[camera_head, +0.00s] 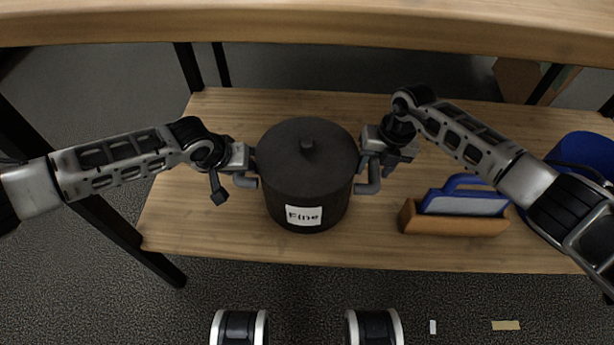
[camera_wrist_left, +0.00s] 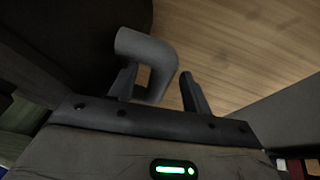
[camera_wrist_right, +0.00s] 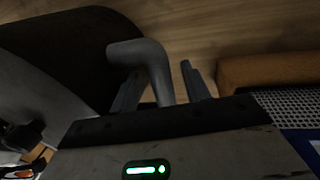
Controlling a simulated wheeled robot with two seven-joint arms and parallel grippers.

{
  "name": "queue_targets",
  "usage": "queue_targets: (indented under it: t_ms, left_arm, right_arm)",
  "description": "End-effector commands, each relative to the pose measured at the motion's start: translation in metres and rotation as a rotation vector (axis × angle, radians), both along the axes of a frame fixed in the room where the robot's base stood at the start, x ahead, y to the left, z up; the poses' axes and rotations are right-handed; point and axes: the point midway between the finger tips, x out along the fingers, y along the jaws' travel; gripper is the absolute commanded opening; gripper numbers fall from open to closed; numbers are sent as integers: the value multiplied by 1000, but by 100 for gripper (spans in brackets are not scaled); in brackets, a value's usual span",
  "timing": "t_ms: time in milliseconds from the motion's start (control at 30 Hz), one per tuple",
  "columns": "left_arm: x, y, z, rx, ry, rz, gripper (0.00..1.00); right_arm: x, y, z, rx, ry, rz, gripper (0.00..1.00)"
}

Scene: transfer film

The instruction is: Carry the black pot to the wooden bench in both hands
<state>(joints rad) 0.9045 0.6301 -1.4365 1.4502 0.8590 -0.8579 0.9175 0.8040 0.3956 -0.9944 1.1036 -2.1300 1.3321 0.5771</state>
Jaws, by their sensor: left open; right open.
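The black pot (camera_head: 306,170), lidded with a round knob and labelled "Fine", stands upright on a low wooden surface (camera_head: 200,225). Its grey handles stick out left (camera_head: 246,182) and right (camera_head: 372,184). My left gripper (camera_head: 248,160) is at the left handle; in the left wrist view its open fingers (camera_wrist_left: 162,82) stand on either side of the handle bar (camera_wrist_left: 158,60). My right gripper (camera_head: 371,152) is at the right handle; in the right wrist view its open fingers (camera_wrist_right: 161,82) straddle that handle (camera_wrist_right: 148,54). I cannot tell which wooden surface is the bench.
A brown holder (camera_head: 455,224) with a blue-handled item (camera_head: 465,200) stands right of the pot. A blue round container (camera_head: 585,152) is at the far right, partly behind my right arm. A higher wooden top (camera_head: 300,22) crosses the back. Bare wood lies left of the pot.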

Motion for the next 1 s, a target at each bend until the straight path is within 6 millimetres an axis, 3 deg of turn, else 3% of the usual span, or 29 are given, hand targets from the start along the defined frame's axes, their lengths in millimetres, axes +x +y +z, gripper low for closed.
queue_targets:
  t_ms: [433,467,600,633,1000]
  left_arm:
    - [4,-2,-9,0,-1,-1,49]
    - [4,-2,-9,0,-1,-1,46]
    - [4,-2,-9,0,-1,-1,7]
    - [4,-2,-9,0,-1,-1,0]
    - [4,-2,-9,1,-1,1,0]
  right_arm:
    - [0,2,-10,0,-1,1,47]
    - [0,2,-10,0,-1,1,44]
    - [0,2,-10,0,-1,1,5]
    - [0,2,-10,0,-1,0,0]
    - [0,2,-10,0,-1,0,0]
